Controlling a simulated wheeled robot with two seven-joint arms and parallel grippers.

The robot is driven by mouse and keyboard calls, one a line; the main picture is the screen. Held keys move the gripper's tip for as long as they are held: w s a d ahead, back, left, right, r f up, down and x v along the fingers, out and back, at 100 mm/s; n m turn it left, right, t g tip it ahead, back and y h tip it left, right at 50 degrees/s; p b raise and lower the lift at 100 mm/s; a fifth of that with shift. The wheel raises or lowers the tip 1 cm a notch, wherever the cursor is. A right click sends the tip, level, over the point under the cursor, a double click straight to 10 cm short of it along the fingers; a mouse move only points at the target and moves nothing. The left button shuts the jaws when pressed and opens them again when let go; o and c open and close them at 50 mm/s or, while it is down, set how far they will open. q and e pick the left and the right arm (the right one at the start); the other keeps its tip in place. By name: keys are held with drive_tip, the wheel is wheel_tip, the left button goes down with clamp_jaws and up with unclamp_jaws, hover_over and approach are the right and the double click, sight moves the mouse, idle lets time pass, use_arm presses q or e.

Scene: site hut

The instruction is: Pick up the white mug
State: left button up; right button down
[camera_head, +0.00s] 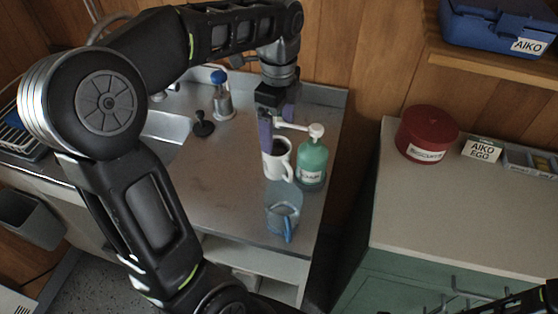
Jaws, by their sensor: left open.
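The white mug (276,170) stands upright on the steel counter in the head view, with its handle to the right. Its inside looks dark. My left gripper (268,140) points down from above at the mug, and its bluish finger overlaps the mug's left rim. I cannot tell whether the finger touches the mug, or is inside or in front of it. The jaws are open. The other finger is not clearly visible. My right gripper is not in view.
A green pump bottle (313,163) stands close to the mug's right. A clear blue cup (283,212) stands in front. A blue-topped bottle (222,100) and a black stopper (203,126) are behind left. A red tin (427,134) sits on the right cabinet.

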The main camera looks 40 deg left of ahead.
sight(277, 143)
use_arm(q)
drive_tip(key=shift+f, duration=0.2)
wheel_tip(277, 143, down, 5)
drive_tip(key=shift+s+f+p, duration=0.1)
drive_tip(key=shift+p, duration=0.45)
drive_tip(key=shift+c, duration=0.2)
clamp_jaws()
idle(1.0)
